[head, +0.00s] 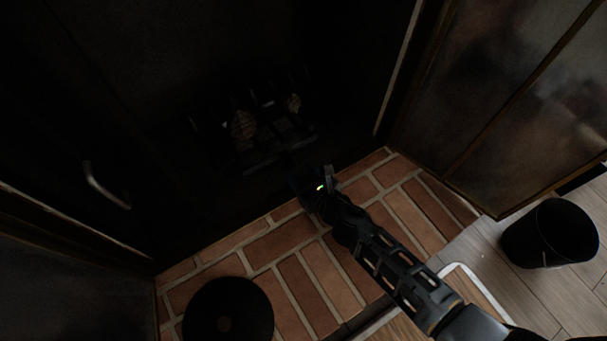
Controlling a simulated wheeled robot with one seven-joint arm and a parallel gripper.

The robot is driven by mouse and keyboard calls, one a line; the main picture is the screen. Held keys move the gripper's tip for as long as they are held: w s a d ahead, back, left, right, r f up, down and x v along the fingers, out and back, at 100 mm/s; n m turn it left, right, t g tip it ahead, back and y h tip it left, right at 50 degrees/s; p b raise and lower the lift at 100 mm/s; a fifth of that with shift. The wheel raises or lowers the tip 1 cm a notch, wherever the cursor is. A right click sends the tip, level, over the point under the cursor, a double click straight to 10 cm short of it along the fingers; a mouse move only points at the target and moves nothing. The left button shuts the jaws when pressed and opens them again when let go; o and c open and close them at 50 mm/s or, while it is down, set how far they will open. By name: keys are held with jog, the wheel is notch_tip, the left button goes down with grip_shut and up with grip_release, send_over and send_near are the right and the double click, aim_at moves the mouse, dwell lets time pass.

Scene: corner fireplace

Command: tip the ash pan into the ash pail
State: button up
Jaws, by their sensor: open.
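My gripper (316,178) is open at the front edge of the dark firebox, reaching in over the brick hearth. One finger shows; the other is lost in the dark. Just beyond it is a dark grate (262,158) with log-like pieces on it. I cannot clearly make out the ash pan in the shadow there, nor whether the fingers are around or touching anything. A black pail (550,232) stands upright on the wooden floor at right, apart from my gripper. I cannot tell for certain that it is the ash pail.
A round black object (228,310) sits on the brick hearth (305,285) at bottom left. Glass fireplace doors stand open at right (490,80) and left, the left one near a metal handle (105,187). A light-edged wooden board (470,290) lies beside my arm.

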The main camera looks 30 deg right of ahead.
aim_at(292, 165)
jog(key=b+x, duration=0.2)
jog(key=x, duration=0.5)
jog(key=shift+w+f, duration=0.15)
jog(key=shift+w, duration=0.1)
jog(key=shift+c, duration=0.3)
grip_shut()
